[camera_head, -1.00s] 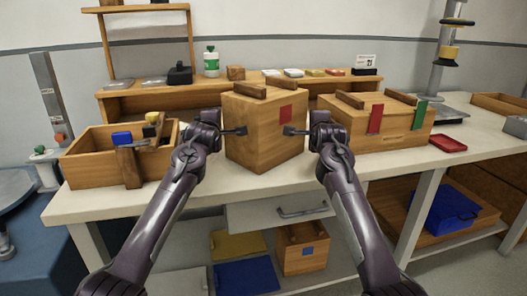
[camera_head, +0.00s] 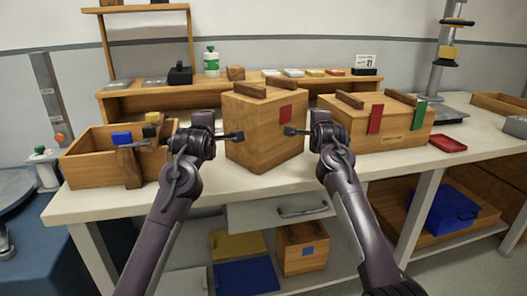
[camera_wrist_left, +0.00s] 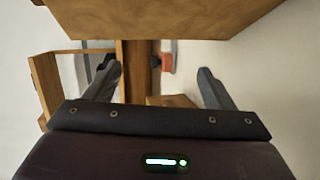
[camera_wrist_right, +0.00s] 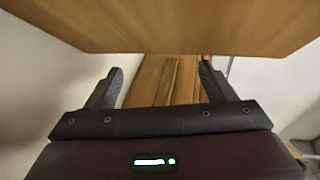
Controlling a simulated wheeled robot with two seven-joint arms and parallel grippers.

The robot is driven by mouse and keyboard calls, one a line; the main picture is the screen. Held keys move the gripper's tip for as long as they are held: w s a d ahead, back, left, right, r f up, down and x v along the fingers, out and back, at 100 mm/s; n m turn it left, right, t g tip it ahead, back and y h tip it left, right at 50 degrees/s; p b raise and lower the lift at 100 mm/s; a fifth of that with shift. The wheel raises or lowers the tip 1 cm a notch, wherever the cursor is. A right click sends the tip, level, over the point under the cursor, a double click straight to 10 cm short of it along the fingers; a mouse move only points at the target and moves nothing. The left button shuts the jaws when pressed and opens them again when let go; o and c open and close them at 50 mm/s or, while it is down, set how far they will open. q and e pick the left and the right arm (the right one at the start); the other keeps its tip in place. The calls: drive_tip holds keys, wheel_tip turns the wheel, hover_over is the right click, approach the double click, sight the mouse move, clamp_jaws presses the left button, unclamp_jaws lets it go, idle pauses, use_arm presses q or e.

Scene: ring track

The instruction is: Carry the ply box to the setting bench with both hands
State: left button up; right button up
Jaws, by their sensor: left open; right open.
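The ply box (camera_head: 262,130), a tall wooden box with two wooden bars on top and a red patch on its side, stands upright on the white bench top (camera_head: 335,172). My left gripper (camera_head: 238,136) is open at its left side, and my right gripper (camera_head: 289,131) is open at its right side. In the left wrist view the box (camera_wrist_left: 165,14) fills the top edge, ahead of the spread fingers (camera_wrist_left: 158,86). In the right wrist view the box (camera_wrist_right: 165,35) shows beyond the spread fingers (camera_wrist_right: 160,84). I cannot tell whether either gripper touches it. Which bench is the setting bench is unclear.
An open wooden tote (camera_head: 90,172) stands left of the box. A wider wooden box (camera_head: 395,130) with red and green tags stands close on the right. A shelf (camera_head: 150,101) with small items runs behind. A red tray (camera_head: 448,144) lies further right.

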drive_tip(key=shift+s, duration=0.1)
use_arm(q)
drive_tip(key=v, duration=0.4)
use_arm(e)
drive_tip(key=v, duration=1.1)
drive_tip(key=shift+s, duration=0.35)
